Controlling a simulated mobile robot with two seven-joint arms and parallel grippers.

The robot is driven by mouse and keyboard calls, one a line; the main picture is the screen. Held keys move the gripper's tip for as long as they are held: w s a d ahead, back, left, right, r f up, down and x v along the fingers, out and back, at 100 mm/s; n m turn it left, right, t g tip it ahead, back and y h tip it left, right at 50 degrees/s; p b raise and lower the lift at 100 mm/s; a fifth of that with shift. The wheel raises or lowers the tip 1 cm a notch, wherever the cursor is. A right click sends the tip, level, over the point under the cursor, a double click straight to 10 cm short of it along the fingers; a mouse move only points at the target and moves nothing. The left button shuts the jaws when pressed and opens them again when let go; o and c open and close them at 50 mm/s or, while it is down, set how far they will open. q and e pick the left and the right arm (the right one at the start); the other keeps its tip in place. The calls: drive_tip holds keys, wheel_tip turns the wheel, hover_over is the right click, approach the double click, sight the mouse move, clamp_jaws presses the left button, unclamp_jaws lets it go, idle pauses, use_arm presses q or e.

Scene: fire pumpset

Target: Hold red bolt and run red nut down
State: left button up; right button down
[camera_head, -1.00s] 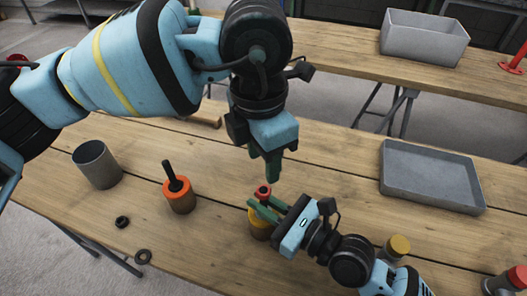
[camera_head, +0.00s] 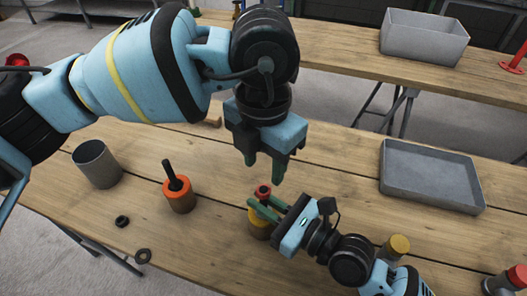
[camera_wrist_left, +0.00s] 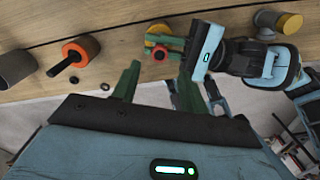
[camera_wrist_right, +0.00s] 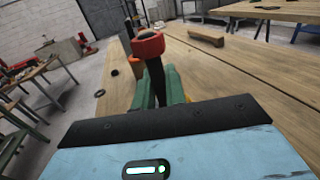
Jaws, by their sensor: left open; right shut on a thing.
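A red nut (camera_head: 263,190) sits at the top of a dark upright bolt, over a yellow holder (camera_head: 259,227) on the table. The right wrist view shows the red nut (camera_wrist_right: 148,45) close up, with the dark bolt shank (camera_wrist_right: 156,82) below it. My right gripper (camera_head: 262,210) is shut on the bolt below the nut, its green fingers reaching in from the right. My left gripper (camera_head: 264,168) is open and empty above the nut, fingers pointing down and apart from it. In the left wrist view the nut (camera_wrist_left: 159,54) lies beyond the open fingers (camera_wrist_left: 157,82).
An orange holder with a black bolt (camera_head: 178,195), a grey cup (camera_head: 97,165), a black nut (camera_head: 122,221) and a washer (camera_head: 143,256) stand or lie to the left. A grey tray (camera_head: 430,199) is at right. A grey bin (camera_head: 424,55) sits on the back table.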

sight(263, 189)
use_arm(q)
drive_tip(key=shift+f, duration=3.2)
clamp_jaws()
drive_tip(key=m, duration=0.8)
drive_tip(key=shift+m, duration=0.3)
drive_tip(key=shift+o, duration=0.8)
unclamp_jaws()
wheel_tip(263, 189, up, 12)
